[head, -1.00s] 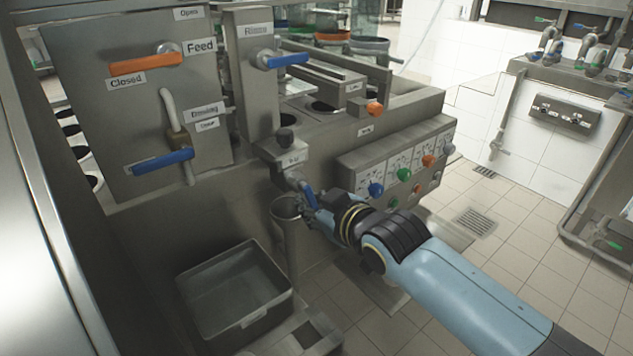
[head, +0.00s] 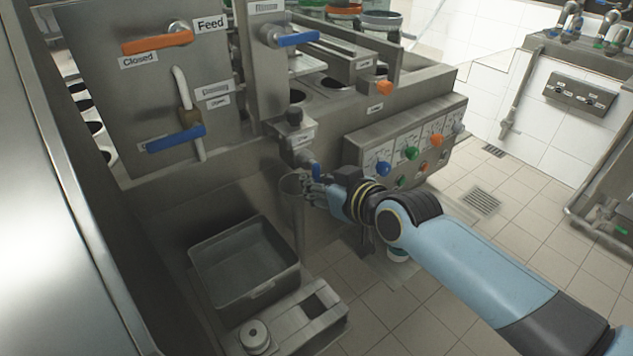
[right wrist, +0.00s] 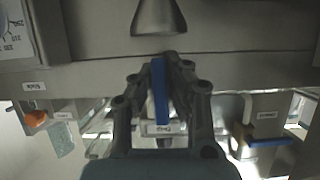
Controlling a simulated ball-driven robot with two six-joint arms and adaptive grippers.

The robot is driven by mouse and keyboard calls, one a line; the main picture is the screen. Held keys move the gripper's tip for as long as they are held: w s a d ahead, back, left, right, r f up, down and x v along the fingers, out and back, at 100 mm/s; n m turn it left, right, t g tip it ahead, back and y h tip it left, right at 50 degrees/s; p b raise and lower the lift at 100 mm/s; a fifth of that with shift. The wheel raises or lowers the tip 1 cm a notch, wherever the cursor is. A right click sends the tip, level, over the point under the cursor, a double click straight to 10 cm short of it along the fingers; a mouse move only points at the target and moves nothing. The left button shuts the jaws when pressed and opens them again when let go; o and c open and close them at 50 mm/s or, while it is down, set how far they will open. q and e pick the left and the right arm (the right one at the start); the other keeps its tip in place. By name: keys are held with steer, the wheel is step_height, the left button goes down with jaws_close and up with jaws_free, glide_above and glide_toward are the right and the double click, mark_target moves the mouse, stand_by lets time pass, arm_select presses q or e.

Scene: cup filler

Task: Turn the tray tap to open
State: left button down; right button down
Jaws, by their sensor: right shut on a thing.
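The tray tap is below a small steel block with a dark knob, and its blue handle (head: 316,171) points down beside a steel funnel (head: 292,185). My right gripper (head: 318,188) is shut on the blue handle; the fingers partly hide it in the head view. In the right wrist view the handle (right wrist: 158,90) stands upright between both fingers of my right gripper (right wrist: 160,75), with a label behind it. The tap's exact turn angle is hard to read. My left gripper is not in view.
A grey tray (head: 245,262) sits low to the left of the funnel. A control panel (head: 410,145) with coloured knobs is close behind my right wrist. An orange Feed handle (head: 157,43) and a blue handle (head: 175,138) are at left. Tiled floor lies open at right.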

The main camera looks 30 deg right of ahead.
steer(key=c, duration=1.3)
jaws_free()
steer(key=shift+s, duration=0.15)
steer(key=v, duration=1.1)
steer(key=shift+s+r, duration=0.2)
steer(key=shift+s, duration=0.15)
steer(key=shift+w, duration=0.1)
